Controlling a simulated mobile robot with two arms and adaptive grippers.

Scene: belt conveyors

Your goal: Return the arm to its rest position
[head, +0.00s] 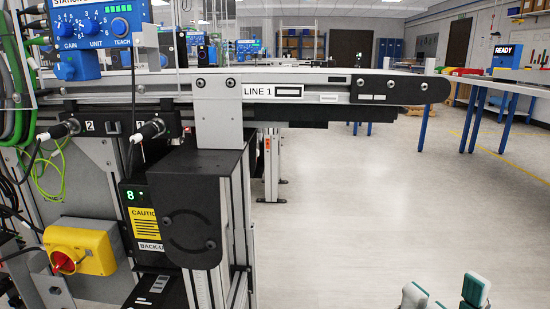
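My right gripper (446,294) shows only at the bottom edge of the head view, right of the middle. Its two grey and teal fingertips stand apart with bare floor between them, and I see nothing held. The rest of that gripper and its arm are below the picture. My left gripper and its arm are not in view.
A belt conveyor (302,91) marked LINE 1 runs across the upper left on a metal frame, with a yellow and red switch (82,247) and cables at far left. A blue-legged table (507,121) stands at the right. The grey floor (350,225) between is clear.

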